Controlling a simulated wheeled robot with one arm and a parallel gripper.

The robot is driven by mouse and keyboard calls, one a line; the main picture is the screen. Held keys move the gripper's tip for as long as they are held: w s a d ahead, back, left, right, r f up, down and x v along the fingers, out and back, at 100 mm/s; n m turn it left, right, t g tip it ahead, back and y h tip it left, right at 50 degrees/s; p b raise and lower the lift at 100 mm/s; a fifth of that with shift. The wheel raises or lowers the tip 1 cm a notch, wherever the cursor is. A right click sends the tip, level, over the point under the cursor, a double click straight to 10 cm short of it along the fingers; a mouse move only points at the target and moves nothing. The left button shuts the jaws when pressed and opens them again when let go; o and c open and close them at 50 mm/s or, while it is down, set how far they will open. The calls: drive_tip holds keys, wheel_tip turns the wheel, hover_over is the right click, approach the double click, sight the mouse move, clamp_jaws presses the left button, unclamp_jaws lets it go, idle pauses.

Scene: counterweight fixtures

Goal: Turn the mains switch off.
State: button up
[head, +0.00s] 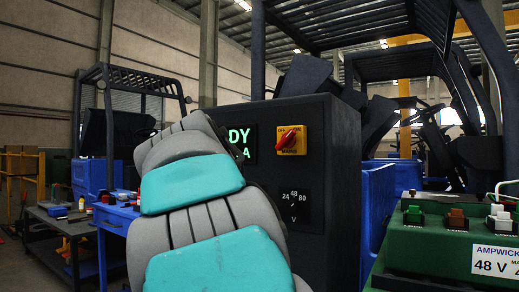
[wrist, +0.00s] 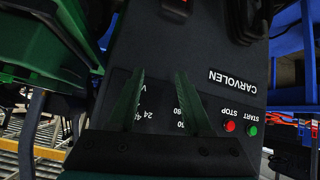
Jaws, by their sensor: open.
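The mains switch is a red knob (head: 288,139) on a yellow plate (head: 301,127) on the front of a dark charger cabinet (head: 338,190) in the head view. The knob sits slanted, its upper end to the right; small OFF and ON labels are above it. The green display (head: 240,142) to its left is lit. In the wrist view my gripper (wrist: 160,78) is open and empty, two dark green fingers apart in front of the cabinet panel, over the voltage label. I cannot make out the switch there. The head view does not show my gripper; my arm covers the cabinet's left part.
A blue workbench (head: 115,215) and a dark cart (head: 60,225) are at the left. Forklifts stand behind. In the wrist view, red STOP (wrist: 230,127) and green START (wrist: 252,131) buttons are right of my fingers.

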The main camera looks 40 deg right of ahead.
drive_tip(key=w+d+r+m+t+h+b, duration=0.1)
drive_tip(key=w+r+m+h+b, duration=0.15)
drive_tip(key=r, duration=0.35)
drive_tip(key=w+d+r+m+t+h+b, duration=0.1)
drive_tip(key=d+r+m+h, duration=0.15)
drive_tip(key=r, duration=0.35)
drive_tip(key=m+h+b, duration=0.3)
drive_tip(key=m, duration=0.4)
approach(284, 140)
drive_tip(key=d, duration=0.2)
drive_tip(key=shift+t, duration=0.4)
drive_tip(key=p+x, duration=0.1)
drive_tip(key=x, duration=0.6)
drive_tip(key=shift+w+a, duration=0.1)
drive_tip(key=shift+w, duration=0.05)
clamp_jaws()
